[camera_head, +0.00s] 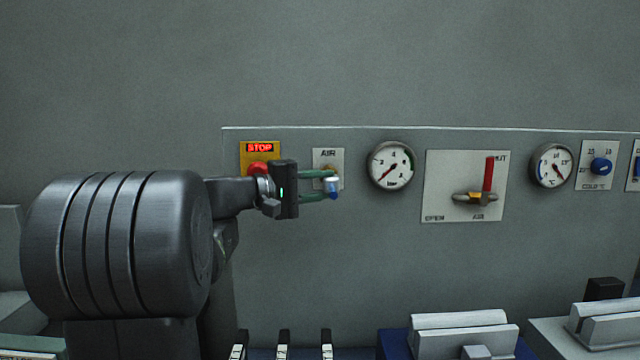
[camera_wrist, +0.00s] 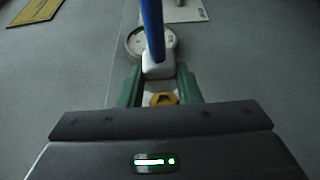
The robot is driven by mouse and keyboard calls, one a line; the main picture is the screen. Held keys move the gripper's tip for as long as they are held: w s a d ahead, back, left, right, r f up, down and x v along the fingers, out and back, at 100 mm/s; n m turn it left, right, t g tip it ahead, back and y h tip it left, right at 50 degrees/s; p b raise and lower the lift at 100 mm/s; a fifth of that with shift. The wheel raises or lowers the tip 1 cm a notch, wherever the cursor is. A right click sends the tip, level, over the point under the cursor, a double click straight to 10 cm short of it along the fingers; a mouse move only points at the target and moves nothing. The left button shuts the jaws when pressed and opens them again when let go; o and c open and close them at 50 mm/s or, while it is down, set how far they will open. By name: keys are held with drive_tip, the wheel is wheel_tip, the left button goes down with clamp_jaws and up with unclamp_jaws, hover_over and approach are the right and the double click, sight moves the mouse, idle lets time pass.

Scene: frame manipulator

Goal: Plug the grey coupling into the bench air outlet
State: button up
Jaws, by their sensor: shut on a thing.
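The grey coupling (camera_head: 332,184) is held between the green fingertips of my gripper (camera_head: 326,185), in front of the lower right part of the AIR plate. Its pale body shows in the wrist view (camera_wrist: 158,66), with a blue hose (camera_wrist: 152,25) rising from it. The white AIR plate (camera_head: 321,155) is on the wall panel, and my gripper partly covers the air outlet. In the wrist view, a brass hex fitting (camera_wrist: 162,99), apparently the outlet, shows between the fingers on my side of the coupling. I cannot tell whether coupling and outlet touch.
A red STOP button (camera_head: 258,168) on a yellow plate is close behind my gripper. A pressure gauge (camera_head: 391,167) is just right of the outlet. A valve plate (camera_head: 440,180) has its red lever (camera_head: 489,173) upright. Blocks and fixtures (camera_head: 461,335) stand below; the panel's middle is clear.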

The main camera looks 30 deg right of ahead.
drive_tip(key=w+d+p, duration=0.1)
drive_tip(key=w+p, duration=0.1)
drive_tip(key=w, duration=0.1)
drive_tip(key=shift+w+d, duration=0.15)
drive_tip(key=shift+d, duration=0.25)
drive_tip(key=shift+b, duration=0.85)
idle(1.7)
drive_tip(key=shift+w+d, duration=0.2)
drive_tip(key=shift+w, duration=0.25)
idle(0.5)
drive_tip(key=o, duration=1)
drive_tip(key=w+a+b, duration=0.1)
drive_tip(key=a+b, duration=0.1)
drive_tip(key=a, duration=1.1)
drive_tip(key=shift+w+a, duration=0.3)
drive_tip(key=shift+a, duration=0.05)
